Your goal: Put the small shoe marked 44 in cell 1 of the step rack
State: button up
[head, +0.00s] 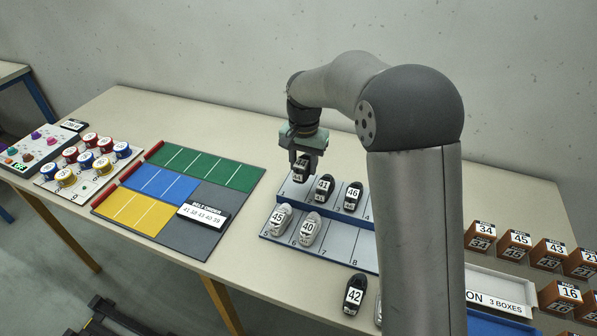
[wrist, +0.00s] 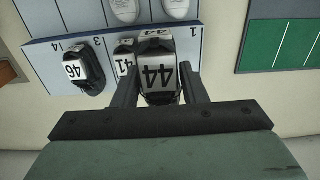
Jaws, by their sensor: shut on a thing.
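My gripper (wrist: 158,92) is shut on the small dark shoe marked 44 (wrist: 157,74), with a finger on each side of it. In the head view the shoe (head: 301,169) hangs from my gripper above the upper left end of the step rack (head: 270,238). The wrist view shows the shoe over the rack's cell 1 end, beside the shoe marked 41 (wrist: 124,61). I cannot tell whether it touches the rack. Black shoes 41 (head: 324,187) and 46 (head: 352,197) stand in the upper row. Grey shoes 45 (head: 280,219) and 40 (head: 309,230) stand in the lower row.
A black shoe marked 42 (head: 354,295) lies on the table in front of the rack. My arm hides the rack's right part. A coloured mat (head: 208,231) lies to the left. Several numbered brown boxes (head: 548,253) stand at the right. The table between mat and rack is clear.

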jog(key=w+f, duration=0.1)
jog(key=w+a+f, duration=0.1)
jog(key=f, duration=0.1)
jog(key=w+f+p, duration=0.1)
jog(key=f, duration=0.1)
jog(key=shift+w+a, duration=0.3)
jog(key=shift+w+f, duration=0.2)
jog(key=shift+f, duration=1.55)
jog(key=shift+f, duration=0.15)
jog(key=shift+f, duration=0.15)
jog(key=o, duration=1)
jog(key=shift+c, duration=0.2)
notch_tip(320, 180, up, 13)
jog(key=b, duration=0.1)
jog(key=shift+f, duration=0.2)
